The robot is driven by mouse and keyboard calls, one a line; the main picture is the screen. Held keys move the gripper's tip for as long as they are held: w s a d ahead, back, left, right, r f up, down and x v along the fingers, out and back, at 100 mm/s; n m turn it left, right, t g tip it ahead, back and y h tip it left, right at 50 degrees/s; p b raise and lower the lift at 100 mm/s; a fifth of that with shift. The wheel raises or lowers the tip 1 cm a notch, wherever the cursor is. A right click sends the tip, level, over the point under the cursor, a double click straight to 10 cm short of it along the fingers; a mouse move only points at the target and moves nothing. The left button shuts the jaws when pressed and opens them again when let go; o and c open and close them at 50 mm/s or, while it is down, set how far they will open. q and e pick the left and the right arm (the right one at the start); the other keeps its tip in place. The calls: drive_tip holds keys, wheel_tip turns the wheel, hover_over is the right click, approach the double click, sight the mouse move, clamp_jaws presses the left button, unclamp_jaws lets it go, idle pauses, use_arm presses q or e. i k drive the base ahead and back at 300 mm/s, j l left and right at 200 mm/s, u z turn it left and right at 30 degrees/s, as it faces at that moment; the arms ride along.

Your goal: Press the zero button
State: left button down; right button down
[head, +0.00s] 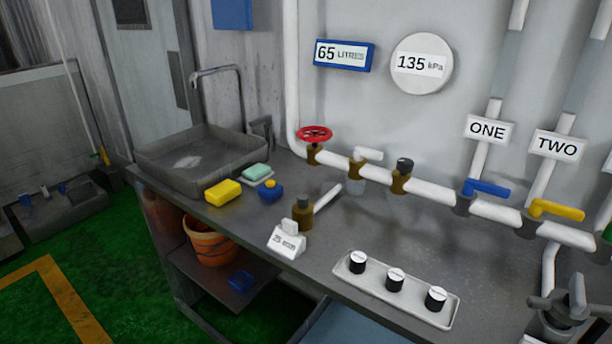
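No button marked zero can be read in the head view.
The grey bench (345,225) holds a sink (200,160), a yellow sponge (223,193), a small white sign (287,240) and a tray (440,318) with three black-and-white knobs. A pipe with a red handwheel (314,134), a blue lever (486,188) and a yellow lever (556,209) runs behind.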

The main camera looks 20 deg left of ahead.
sight(270, 182)
drive_tip(key=i+j+z, duration=0.25)
drive_tip(key=j, duration=0.5)
drive_tip(key=j+z, duration=0.2)
drive_tip(key=j, duration=0.55)
drive_tip(key=j+z, duration=0.25)
drive_tip(key=j, duration=1.1)
drive_tip(key=i+j, duration=0.1)
drive_tip(key=j, duration=0.45)
